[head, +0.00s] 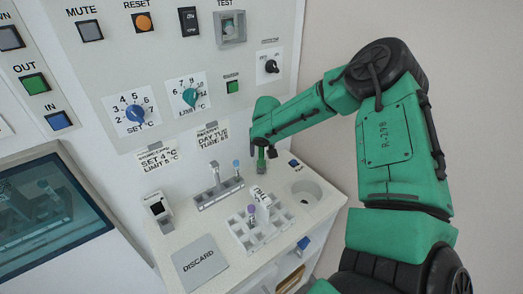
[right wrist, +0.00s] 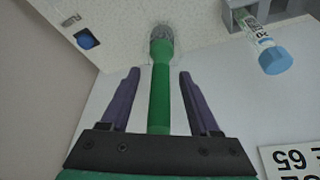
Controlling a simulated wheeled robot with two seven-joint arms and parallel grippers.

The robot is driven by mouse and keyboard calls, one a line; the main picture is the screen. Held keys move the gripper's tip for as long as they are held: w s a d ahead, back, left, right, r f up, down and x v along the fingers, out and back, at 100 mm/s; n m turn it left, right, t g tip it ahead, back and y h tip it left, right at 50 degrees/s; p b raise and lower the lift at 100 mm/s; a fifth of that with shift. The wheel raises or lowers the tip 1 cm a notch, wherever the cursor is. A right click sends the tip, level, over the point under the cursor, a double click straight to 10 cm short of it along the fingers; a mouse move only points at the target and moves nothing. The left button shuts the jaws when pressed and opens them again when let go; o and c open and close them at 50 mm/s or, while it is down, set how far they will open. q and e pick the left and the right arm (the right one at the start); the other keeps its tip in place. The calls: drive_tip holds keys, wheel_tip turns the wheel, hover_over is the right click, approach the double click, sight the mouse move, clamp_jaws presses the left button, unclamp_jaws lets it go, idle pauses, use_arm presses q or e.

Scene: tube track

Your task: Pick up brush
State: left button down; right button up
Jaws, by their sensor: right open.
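The brush is a green rod with a grey bristly end, seen in the right wrist view (right wrist: 161,95) with its bristle end at the pale counter surface. My right gripper (right wrist: 159,73) is open, with one purple finger on each side of the green handle. Gaps show between the handle and both fingers. In the head view the right gripper (head: 268,147) is at the back of the counter by the wall panel, and the brush (head: 261,160) shows small and green below it. My left gripper is not in view.
A grey rack (head: 219,194) with a blue-capped tube (head: 237,167) stands left of the brush. A white rack (head: 262,230) with a purple-capped tube (head: 251,213) is in front. A round well (head: 306,191) is to the right. A DISCARD plate (head: 199,262) lies front left.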

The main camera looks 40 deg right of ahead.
clamp_jaws()
